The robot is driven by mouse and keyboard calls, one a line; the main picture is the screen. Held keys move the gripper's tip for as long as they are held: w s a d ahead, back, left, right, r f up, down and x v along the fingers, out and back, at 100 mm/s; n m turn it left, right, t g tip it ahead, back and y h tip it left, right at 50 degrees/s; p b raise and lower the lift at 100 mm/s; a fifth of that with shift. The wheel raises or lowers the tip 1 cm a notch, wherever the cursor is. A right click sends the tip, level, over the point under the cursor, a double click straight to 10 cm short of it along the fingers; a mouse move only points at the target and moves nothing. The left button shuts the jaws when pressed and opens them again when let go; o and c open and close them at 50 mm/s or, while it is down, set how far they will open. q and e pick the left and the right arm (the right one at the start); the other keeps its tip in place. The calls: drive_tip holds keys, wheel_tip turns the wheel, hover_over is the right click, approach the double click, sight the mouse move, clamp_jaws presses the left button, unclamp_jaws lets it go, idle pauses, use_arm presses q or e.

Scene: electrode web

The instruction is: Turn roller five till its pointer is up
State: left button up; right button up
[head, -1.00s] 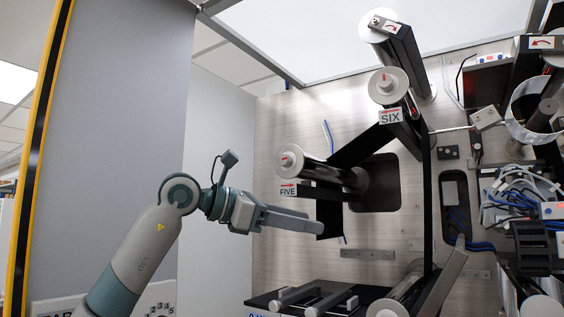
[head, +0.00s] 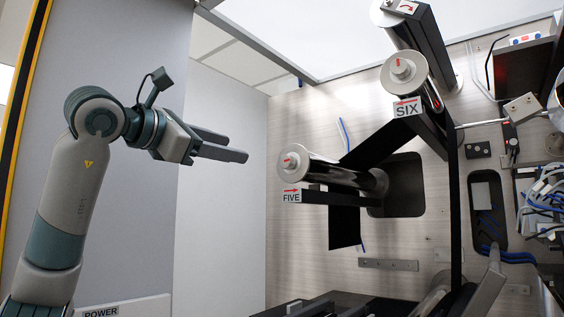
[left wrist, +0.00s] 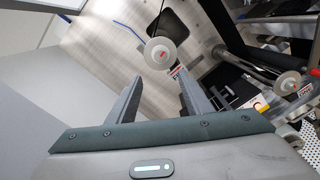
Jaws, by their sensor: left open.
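Roller five (head: 290,161) is a shiny roller with a white end disc, above a label reading FIVE with a red arrow to the right. A small red pointer mark is on its hub; it looks slanted, and I cannot tell its exact direction. My left gripper (head: 237,147) is open and empty, to the left of roller five, about level with it and apart from it. In the left wrist view, a white disc with a red mark (left wrist: 160,54), likely roller five, lies just beyond my open fingers (left wrist: 160,77). My right gripper is not in view.
Roller six (head: 403,70) is up and right, with black web (head: 382,143) running between the rollers. Another roller stands above it. Cables and fittings (head: 540,200) crowd the right side. A grey panel (head: 130,35) is behind my left arm.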

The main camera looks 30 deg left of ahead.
use_arm(q)
drive_tip(key=shift+w, duration=0.15)
drive_tip(key=p, duration=0.7)
approach(284, 162)
drive_tip(key=w, duration=0.7)
drive_tip(key=shift+w+d, duration=0.15)
drive_tip(key=shift+d, duration=0.1)
drive_tip(key=shift+w, duration=0.8)
drive_tip(key=c, duration=1.1)
